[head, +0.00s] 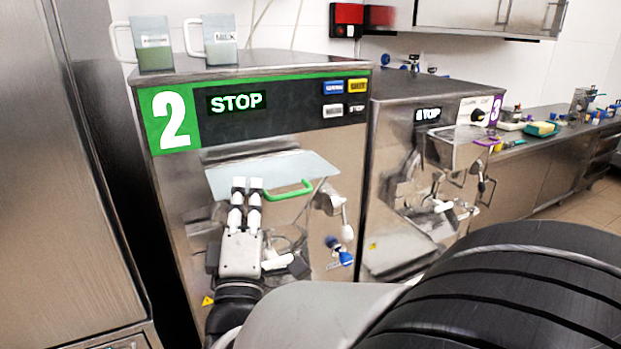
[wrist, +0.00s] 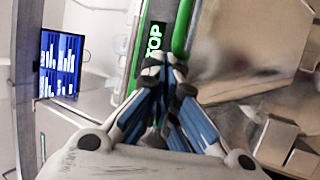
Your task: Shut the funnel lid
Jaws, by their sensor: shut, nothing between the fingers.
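The funnel lid (head: 275,172) of machine 2 is a pale, see-through panel at the machine's front, below the STOP display. A green handle (head: 290,190) is on its front edge, and a thick green bar that looks like this handle shows in the wrist view (wrist: 183,28). I cannot tell whether the lid lies flat or is tilted. My gripper (head: 247,184) is shut and empty, pointing up in front of the lid, just left of the handle. Its fingertips also show in the wrist view (wrist: 164,66). Contact with lid or handle is unclear. The funnel below is mostly hidden.
Two labelled jugs (head: 152,45) (head: 220,40) stand on top of machine 2. A spout (head: 335,205) and a blue-and-white knob (head: 340,252) are right of my gripper. Machine 3 (head: 410,180) stands to the right. A tall steel cabinet (head: 60,180) is close on the left.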

